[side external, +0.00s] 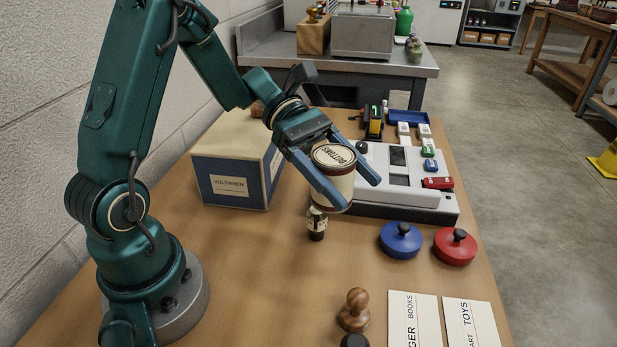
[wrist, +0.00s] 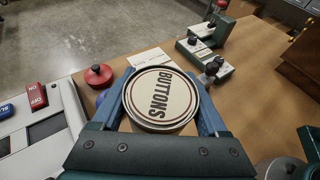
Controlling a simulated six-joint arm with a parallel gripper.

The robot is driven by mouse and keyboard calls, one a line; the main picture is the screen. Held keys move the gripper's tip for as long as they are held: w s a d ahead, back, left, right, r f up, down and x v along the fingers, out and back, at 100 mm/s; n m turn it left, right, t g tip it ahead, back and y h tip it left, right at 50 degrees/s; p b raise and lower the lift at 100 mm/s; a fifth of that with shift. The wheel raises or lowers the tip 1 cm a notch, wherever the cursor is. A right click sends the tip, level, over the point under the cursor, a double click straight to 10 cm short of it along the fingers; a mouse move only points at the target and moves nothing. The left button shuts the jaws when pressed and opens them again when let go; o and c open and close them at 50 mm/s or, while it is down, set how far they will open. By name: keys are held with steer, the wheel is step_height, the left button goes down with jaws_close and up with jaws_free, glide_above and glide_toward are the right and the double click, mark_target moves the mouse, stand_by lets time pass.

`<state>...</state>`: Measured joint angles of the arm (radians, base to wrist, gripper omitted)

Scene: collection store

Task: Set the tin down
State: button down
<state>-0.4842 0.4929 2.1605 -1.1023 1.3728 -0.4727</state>
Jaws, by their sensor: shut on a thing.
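The tin (side external: 333,178) is round and cream, with a dark band near its lid and the word BUTTONS on top. My gripper (side external: 346,186) is shut on the tin, one blue finger on each side. In the side view the tin looks held above the wooden table (side external: 262,262), upright or nearly so. In the wrist view the tin's lid (wrist: 161,97) fills the space between the fingers (wrist: 166,100). The tin's underside is hidden in the wrist view.
A small dark bottle (side external: 316,224) shows just below the tin. A white device (side external: 402,190) stands behind it, a box (side external: 232,172) to the left. Blue (side external: 401,240) and red (side external: 455,246) knobbed discs, a wooden stamp (side external: 353,310) and cards (side external: 415,318) lie nearer. Table left of the bottle is bare.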

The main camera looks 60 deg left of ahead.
steer(key=shift+d+f, duration=1.95)
steer(key=shift+f, duration=0.2)
steer(key=shift+d+f, duration=1.9)
steer(key=shift+f, duration=0.25)
steer(key=shift+f, duration=0.6)
jaws_free()
steer(key=shift+r, duration=0.1)
